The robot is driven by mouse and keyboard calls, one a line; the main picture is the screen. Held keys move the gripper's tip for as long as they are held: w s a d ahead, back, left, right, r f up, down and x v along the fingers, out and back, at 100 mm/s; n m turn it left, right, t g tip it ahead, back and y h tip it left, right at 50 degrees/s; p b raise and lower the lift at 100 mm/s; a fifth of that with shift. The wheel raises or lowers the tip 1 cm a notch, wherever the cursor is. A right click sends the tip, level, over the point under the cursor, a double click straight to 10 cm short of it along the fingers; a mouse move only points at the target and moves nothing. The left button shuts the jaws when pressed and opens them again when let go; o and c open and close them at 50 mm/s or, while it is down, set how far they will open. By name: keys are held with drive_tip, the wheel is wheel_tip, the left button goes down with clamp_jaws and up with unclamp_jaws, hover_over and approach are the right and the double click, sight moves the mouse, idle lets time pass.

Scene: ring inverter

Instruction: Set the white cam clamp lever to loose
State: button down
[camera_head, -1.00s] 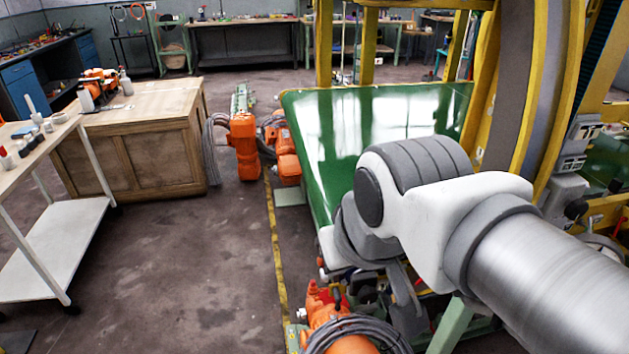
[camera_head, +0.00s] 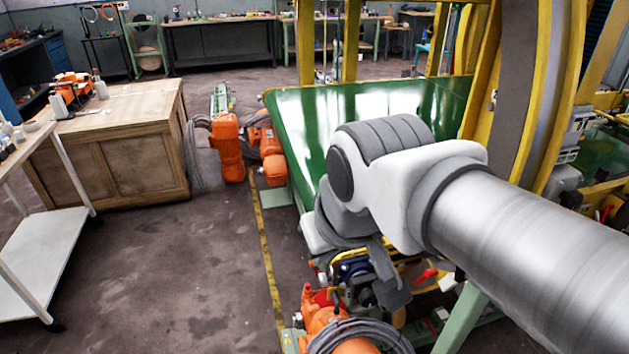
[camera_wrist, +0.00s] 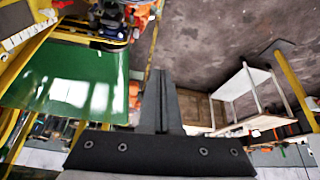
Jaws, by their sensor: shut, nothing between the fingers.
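I cannot make out the white cam clamp lever for certain in either view. Small mechanical parts, among them a red handle (camera_head: 427,275), show below my arm in the head view, partly covered by it. My gripper (camera_wrist: 161,78) points away from the wrist camera, its two dark fingers together with nothing between them. It is apart from the green panel (camera_wrist: 70,80), which lies to its left in the wrist view. In the head view my arm reaches in from the right, in front of the green panel (camera_head: 300,125).
Orange motors (camera_head: 227,145) with grey cables stand left of the green panel. Another orange unit (camera_head: 335,325) sits at the bottom. A wooden cabinet (camera_head: 115,155) and a white cart (camera_head: 45,250) stand on the left. The floor between them and the yellow line is clear.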

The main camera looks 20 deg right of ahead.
sight(426, 277)
drive_tip(key=w+d+f+n+g+h+b, duration=0.2)
drive_tip(key=w+d+f+b, duration=0.3)
drive_tip(key=f, duration=0.4)
drive_tip(key=w+d+f+n+g+h+b, duration=0.2)
drive_tip(key=w+d+f+b, duration=0.3)
drive_tip(key=d+f, duration=0.5)
drive_tip(key=w+d+f+n+g+h+b, duration=0.2)
drive_tip(key=w+d+f+n+b, duration=0.1)
drive_tip(key=w+d+f+b, duration=0.3)
drive_tip(key=shift+w+d+f+n+g+h, duration=0.15)
drive_tip(key=shift+w+d+f, duration=0.25)
drive_tip(key=shift+f, duration=0.3)
drive_tip(key=shift+w+d+f+n+g+h, duration=0.1)
drive_tip(key=shift+w+d+f, duration=0.15)
drive_tip(key=shift+d+f, duration=0.3)
drive_tip(key=shift+w+d+f+n+g+h, duration=0.15)
drive_tip(key=shift+w+d+f, duration=0.2)
drive_tip(key=shift+f, duration=0.45)
drive_tip(key=shift+w+d+f, duration=0.15)
drive_tip(key=shift+d+f, duration=0.2)
drive_tip(key=b+x, duration=0.4)
drive_tip(key=x, duration=0.6)
drive_tip(key=shift+f, duration=0.15)
drive_tip(key=s+d, duration=0.1)
drive_tip(key=s+d+b, duration=0.1)
drive_tip(key=d, duration=0.1)
drive_tip(key=shift+s+f, duration=0.25)
